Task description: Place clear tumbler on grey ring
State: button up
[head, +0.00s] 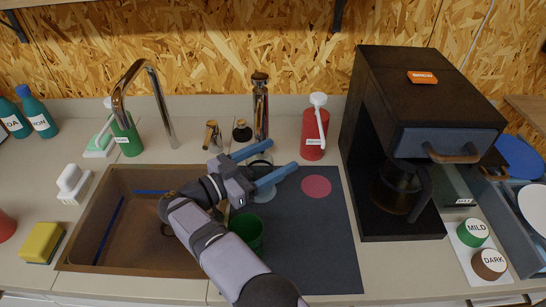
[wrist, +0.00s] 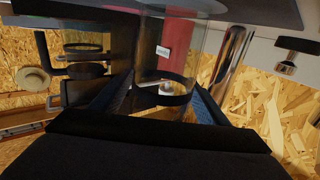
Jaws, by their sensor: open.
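My gripper (head: 282,157) is open, with its two blue fingers spread over the dark mat (head: 320,250). The clear tumbler (head: 261,164) is faintly visible between the fingers. In the wrist view my gripper (wrist: 162,97) has a finger on each side of the see-through tumbler (wrist: 150,60), with a dark band across it. The grey ring (head: 265,194) shows as a pale patch on the mat, partly behind the near finger. The tumbler's lower end appears at or over the grey ring; finger and glass hide the exact contact.
A pink disc (head: 316,186) lies on the mat to the right. A green cup (head: 246,232) stands close beside my arm. A red pump bottle (head: 313,135) and a steel flask (head: 260,105) stand behind. The coffee machine (head: 425,90) is at right, the sink (head: 100,240) at left.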

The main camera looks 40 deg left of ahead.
aim_at(248, 170)
jog(key=shift+r, duration=0.15)
jog(key=shift+s+a+b, duration=0.2)
jog(key=shift+s+b, duration=0.1)
jog(key=shift+s, duration=0.95)
jog(key=shift+s+a+b, duration=0.2)
jog(key=shift+s+b, duration=0.15)
jog(key=shift+s, duration=0.85)
jog(key=shift+s+a+b, duration=0.2)
jog(key=shift+s+b, duration=0.1)
jog(key=shift+s, duration=0.95)
